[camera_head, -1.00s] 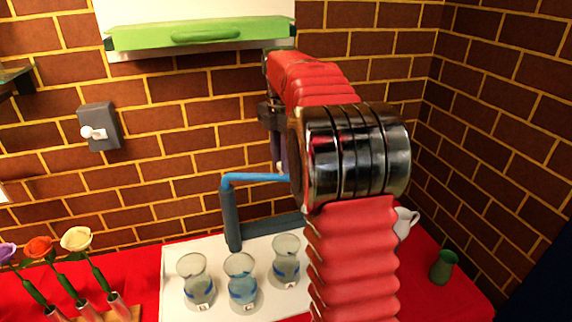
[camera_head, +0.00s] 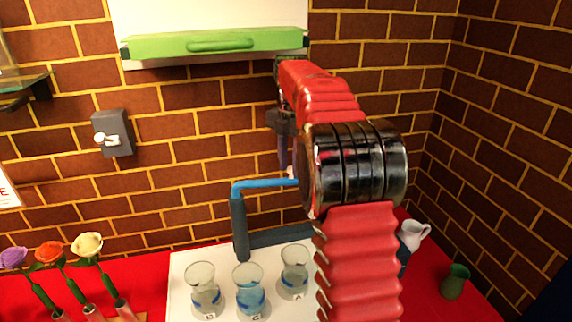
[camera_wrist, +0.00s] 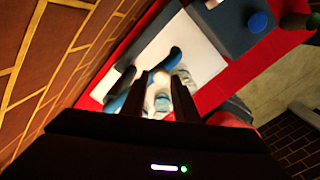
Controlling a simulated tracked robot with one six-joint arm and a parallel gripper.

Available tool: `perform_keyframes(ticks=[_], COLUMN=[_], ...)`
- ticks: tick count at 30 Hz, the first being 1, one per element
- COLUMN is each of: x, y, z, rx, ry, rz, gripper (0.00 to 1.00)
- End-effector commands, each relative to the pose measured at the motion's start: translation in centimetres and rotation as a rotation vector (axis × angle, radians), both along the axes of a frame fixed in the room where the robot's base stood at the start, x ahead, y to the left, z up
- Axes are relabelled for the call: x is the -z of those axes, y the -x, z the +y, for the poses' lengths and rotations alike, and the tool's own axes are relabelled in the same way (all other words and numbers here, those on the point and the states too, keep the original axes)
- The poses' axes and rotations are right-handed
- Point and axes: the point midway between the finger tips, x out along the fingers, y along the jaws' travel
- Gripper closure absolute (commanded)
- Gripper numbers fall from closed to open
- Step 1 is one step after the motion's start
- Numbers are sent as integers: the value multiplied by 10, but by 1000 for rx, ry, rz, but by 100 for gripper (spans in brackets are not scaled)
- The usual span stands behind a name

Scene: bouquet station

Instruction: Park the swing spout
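The swing spout is a blue tube (camera_head: 265,185) on a dark blue-grey post (camera_head: 240,228) at the back of a white board (camera_head: 182,268). It points right from the post in the head view, and its far end is hidden behind my arm. My gripper (camera_head: 287,170) hangs fingers down near the spout's right part, mostly hidden by my arm. In the wrist view its two dark fingers (camera_wrist: 162,95) are apart. Blue parts show beyond and between them; I cannot tell whether they touch the spout.
Three glass vases (camera_head: 249,290) with blue bands stand on the board below the spout. Flowers (camera_head: 50,252) stand at left. A white jug (camera_head: 413,235) and green vase (camera_head: 455,281) are at right. A wall switch (camera_head: 112,134) and green-handled hatch (camera_head: 215,44) are on the brick wall.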

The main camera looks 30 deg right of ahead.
Motion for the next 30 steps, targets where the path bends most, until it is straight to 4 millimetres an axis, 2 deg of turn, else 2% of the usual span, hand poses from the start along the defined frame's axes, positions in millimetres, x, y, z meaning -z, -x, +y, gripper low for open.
perform_keyframes(ticks=[5, 17, 30], x=[0, -6, -56], y=[1, 0, -2], z=[-2, -2, 1], rx=[2, 2, -3], ry=[2, 4, 6], rz=[1, 2, -4], gripper=[61, 61, 61])
